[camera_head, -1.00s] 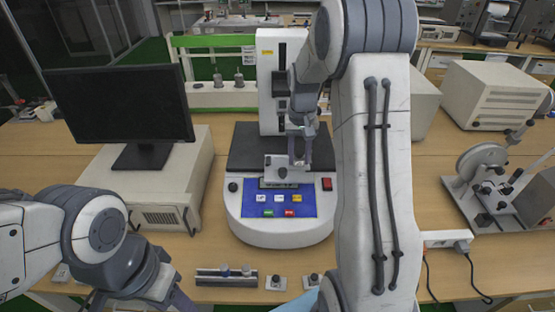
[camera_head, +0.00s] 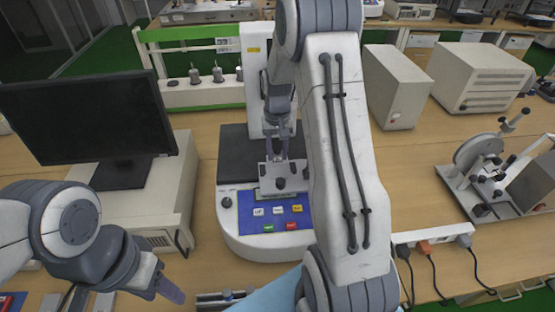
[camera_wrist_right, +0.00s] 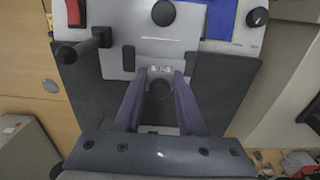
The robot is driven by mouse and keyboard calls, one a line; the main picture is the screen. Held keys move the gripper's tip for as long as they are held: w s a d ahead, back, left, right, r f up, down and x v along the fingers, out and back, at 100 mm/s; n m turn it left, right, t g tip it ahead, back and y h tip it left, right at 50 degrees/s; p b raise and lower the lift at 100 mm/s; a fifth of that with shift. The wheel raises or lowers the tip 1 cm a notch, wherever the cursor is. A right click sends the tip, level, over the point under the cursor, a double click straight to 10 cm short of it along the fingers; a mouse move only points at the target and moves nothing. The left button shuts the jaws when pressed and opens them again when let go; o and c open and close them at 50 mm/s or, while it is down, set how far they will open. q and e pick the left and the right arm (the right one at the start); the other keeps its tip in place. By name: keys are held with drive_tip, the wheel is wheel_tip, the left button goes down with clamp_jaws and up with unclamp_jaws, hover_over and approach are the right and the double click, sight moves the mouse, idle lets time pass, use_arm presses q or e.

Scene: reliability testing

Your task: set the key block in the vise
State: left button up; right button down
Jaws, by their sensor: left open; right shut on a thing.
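The vise (camera_head: 268,178), a grey metal fixture with black knobs, sits on the tester's dark platform behind its blue panel. It also shows in the right wrist view (camera_wrist_right: 185,30). My right gripper (camera_head: 284,156) is over the back of the vise. In the right wrist view its purple fingers (camera_wrist_right: 163,72) are closed around a small pale piece (camera_wrist_right: 160,69), which looks like the key block; it is mostly hidden between the fingertips, right by the vise. I cannot tell whether it is seated. My left gripper (camera_head: 170,290) is open and empty at the lower left, apart from the vise.
The white tester (camera_head: 262,246) stands mid-table, with its column (camera_head: 256,80) behind the platform. A monitor (camera_head: 85,115) on a beige box is left. A metal device (camera_head: 480,170) and power strip (camera_head: 430,236) are right. A rail (camera_head: 210,300) lies in front.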

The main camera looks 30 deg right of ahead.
sight(278, 162)
wheel_tip(278, 162, down, 3)
drive_tip(key=shift+f+p, duration=0.15)
drive_tip(key=shift+p, duration=0.35)
drive_tip(key=shift+f, duration=0.3)
drive_tip(key=shift+s+f, duration=0.1)
drive_tip(key=shift+f, duration=0.1)
drive_tip(key=c, duration=0.8)
unclamp_jaws()
drive_tip(key=shift+o, duration=0.2)
